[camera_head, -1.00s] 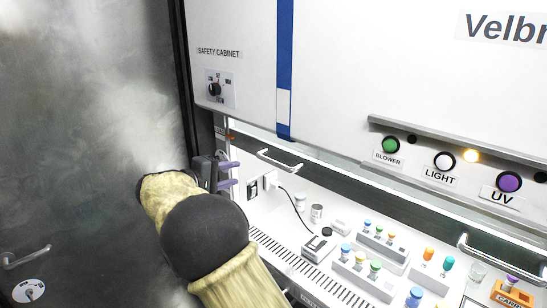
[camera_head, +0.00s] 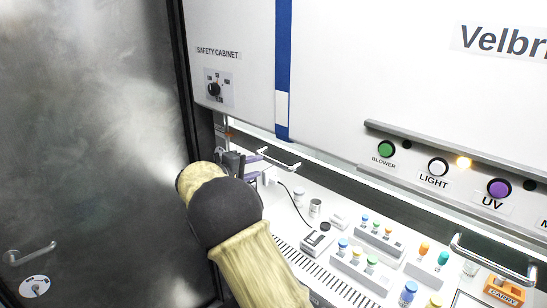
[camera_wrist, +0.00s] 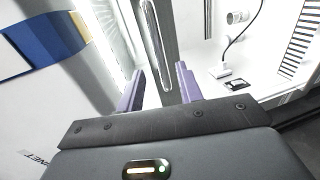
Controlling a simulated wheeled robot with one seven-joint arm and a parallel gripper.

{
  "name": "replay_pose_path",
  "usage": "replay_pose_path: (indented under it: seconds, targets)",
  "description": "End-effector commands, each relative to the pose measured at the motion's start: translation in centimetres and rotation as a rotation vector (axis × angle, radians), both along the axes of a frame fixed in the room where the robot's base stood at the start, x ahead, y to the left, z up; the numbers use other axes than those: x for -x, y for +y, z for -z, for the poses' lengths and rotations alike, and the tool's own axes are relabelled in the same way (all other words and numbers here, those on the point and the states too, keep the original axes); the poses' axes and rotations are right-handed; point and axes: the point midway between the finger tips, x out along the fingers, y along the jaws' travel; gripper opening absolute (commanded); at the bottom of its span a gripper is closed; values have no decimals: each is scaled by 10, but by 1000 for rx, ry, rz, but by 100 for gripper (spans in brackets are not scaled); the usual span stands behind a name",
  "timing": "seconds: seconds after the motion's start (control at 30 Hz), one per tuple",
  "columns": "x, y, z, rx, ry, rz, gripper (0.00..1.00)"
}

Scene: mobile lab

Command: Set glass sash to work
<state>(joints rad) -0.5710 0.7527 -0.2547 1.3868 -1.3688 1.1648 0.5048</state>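The glass sash (camera_head: 340,178) runs across the cabinet front under the button panel, with its lower edge above the work surface. A metal bar handle (camera_head: 278,158) sits at its left end, and a second handle (camera_head: 492,260) sits at its right. My gripper (camera_head: 243,163) is beside the left handle, partly hidden by my wrist. In the wrist view my gripper (camera_wrist: 161,84) is open, its purple fingers apart. The left handle (camera_wrist: 154,45) lies ahead, lined up with the gap. No grip on it shows.
The white work surface holds several coloured-cap vials, a small device (camera_head: 316,242) and an orange carry rack (camera_head: 504,291). A selector knob (camera_head: 214,89) is on the left panel. Blower (camera_head: 386,149), light (camera_head: 438,167) and UV (camera_head: 498,188) buttons line the front. A grey door (camera_head: 90,130) stands at left.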

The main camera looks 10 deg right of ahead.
Motion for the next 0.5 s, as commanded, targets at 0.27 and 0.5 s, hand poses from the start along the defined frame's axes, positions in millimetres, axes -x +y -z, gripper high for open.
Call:
replay_pose_path:
  seconds: [0.27,0.5]
  targets:
    - [-29,-42,7,2,2,4,36]
    - [-47,-65,15,0,0,2,36]
